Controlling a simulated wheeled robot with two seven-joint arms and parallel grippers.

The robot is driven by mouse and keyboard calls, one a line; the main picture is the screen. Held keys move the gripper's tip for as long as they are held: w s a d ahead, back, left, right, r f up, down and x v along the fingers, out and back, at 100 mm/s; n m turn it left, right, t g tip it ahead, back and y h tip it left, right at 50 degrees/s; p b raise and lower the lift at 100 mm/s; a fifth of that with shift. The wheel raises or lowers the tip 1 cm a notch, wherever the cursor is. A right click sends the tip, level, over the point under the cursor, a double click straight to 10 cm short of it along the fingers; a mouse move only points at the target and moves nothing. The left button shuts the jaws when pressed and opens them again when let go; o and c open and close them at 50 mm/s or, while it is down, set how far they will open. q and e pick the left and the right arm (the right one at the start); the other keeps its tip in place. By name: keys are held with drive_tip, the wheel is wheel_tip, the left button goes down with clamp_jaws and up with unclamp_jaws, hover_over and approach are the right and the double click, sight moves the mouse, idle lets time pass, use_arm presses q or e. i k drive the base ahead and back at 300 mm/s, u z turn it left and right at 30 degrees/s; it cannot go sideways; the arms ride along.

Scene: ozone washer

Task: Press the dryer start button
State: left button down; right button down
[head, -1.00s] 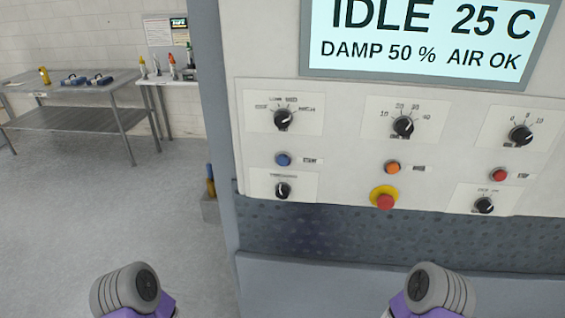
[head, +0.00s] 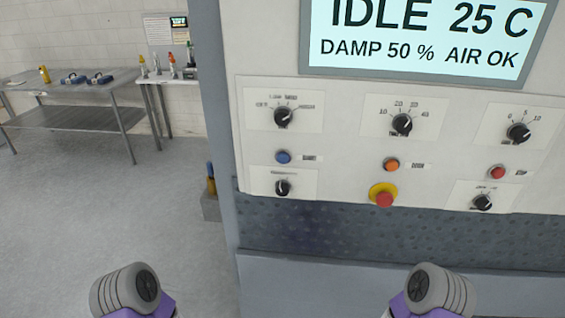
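The dryer's control panel (head: 345,170) fills the right half of the head view. It carries a blue button (head: 283,157) on the left, an orange button (head: 391,165) in the middle and a red button (head: 497,172) on the right. Each has a small label beside it, too blurred to read surely. A red mushroom button on a yellow ring (head: 384,197) sits below the orange one. The display (head: 425,38) reads IDLE 25 C, DAMP 50 %, AIR OK. Parts of both my arms show at the bottom edge, below and apart from the panel. Neither gripper's fingers are visible.
Several black knobs surround the buttons, such as one at upper left (head: 283,117). A recessed dark band (head: 330,230) runs beneath the panel. A steel table (head: 75,88) with tools stands at the back left. The floor on the left is clear.

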sight(282, 158)
drive_tip(key=k, duration=0.45)
drive_tip(key=u, duration=0.55)
drive_tip(key=i, duration=0.75)
drive_tip(key=z, duration=1.35)
